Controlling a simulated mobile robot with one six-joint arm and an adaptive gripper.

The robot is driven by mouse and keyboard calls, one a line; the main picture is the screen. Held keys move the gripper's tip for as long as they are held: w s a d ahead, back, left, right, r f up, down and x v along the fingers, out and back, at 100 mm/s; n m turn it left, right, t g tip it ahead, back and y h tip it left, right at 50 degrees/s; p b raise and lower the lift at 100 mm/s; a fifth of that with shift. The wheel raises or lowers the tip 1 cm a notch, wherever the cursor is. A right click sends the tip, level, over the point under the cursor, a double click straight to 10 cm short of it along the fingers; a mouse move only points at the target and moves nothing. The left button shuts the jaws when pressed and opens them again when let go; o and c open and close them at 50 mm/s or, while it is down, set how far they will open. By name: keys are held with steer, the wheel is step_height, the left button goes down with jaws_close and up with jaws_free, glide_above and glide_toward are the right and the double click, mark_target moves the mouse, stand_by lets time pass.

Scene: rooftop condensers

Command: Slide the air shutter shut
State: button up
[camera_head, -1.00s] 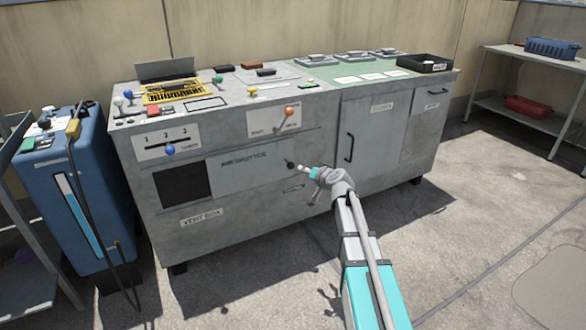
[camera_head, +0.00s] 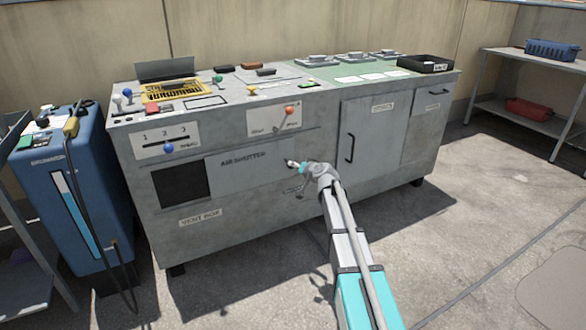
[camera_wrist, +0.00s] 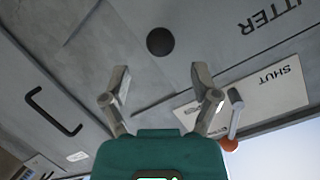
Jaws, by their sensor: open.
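The air shutter (camera_head: 240,172) is a flat grey sliding panel labelled AIR SHUTTER on the front of a grey cabinet. A dark rectangular opening (camera_head: 180,183) shows uncovered at its left. A round black knob (camera_wrist: 160,41) on the panel shows in the wrist view, beyond the fingertips and roughly centred between them. My gripper (camera_wrist: 157,82) is open and empty, its two fingers spread. In the head view my gripper (camera_head: 293,164) is at the panel's right part and largely hides the knob. I cannot tell whether any finger touches the panel.
An orange-knobbed lever (camera_head: 289,110) sits on a white plate above the panel. A blue-knobbed slider (camera_head: 169,148) is at upper left. A cabinet door handle (camera_head: 350,147) is to the right. A blue machine (camera_head: 85,215) stands left. The floor at right is clear.

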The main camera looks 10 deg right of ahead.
steer(key=shift+b+x, duration=0.75)
steer(key=shift+x, duration=2.2)
